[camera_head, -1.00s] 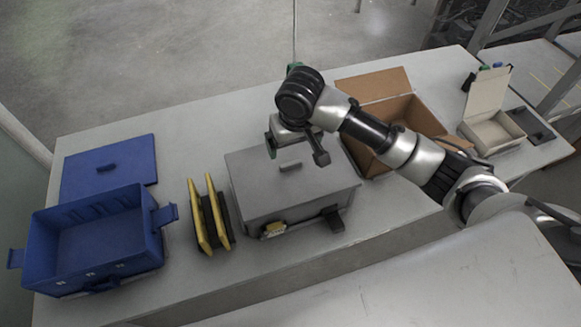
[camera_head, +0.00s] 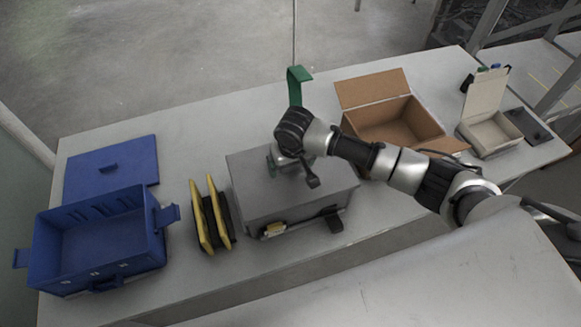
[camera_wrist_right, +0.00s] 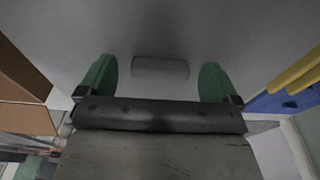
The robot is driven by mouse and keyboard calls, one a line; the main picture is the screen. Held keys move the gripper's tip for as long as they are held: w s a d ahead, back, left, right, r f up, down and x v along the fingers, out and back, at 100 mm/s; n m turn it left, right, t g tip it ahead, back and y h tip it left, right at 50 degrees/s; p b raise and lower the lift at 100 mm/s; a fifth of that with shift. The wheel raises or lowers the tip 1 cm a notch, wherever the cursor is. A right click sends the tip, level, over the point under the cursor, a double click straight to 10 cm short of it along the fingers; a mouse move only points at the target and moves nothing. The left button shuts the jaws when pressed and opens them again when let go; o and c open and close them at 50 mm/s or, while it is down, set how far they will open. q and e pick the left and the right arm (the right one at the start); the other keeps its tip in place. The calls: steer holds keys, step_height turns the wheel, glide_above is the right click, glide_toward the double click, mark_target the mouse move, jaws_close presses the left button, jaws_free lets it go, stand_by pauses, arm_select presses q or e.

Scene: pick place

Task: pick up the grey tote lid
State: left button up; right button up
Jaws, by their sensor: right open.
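The grey tote lid (camera_head: 256,194) lies flat on top of the grey tote (camera_head: 293,219) at the middle of the table. In the right wrist view the lid (camera_wrist_right: 160,30) fills the top, with its bar handle (camera_wrist_right: 160,67) between my gripper's two green fingers. My right gripper (camera_head: 281,158) is low over the lid at the handle. It is open, with a gap between each finger and the handle. The wrist and gripper hide the handle in the head view. My left gripper is not in view.
A blue tote (camera_head: 58,247) and blue lid (camera_head: 112,166) are at the left. Black-and-yellow pieces (camera_head: 205,222) stand beside the grey tote. An open cardboard box (camera_head: 372,88) and a pale box (camera_head: 486,92) are at the right. A green upright piece (camera_head: 297,88) stands behind my wrist.

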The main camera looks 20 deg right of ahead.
steer(key=c, duration=1.1)
steer(key=shift+r, duration=0.1)
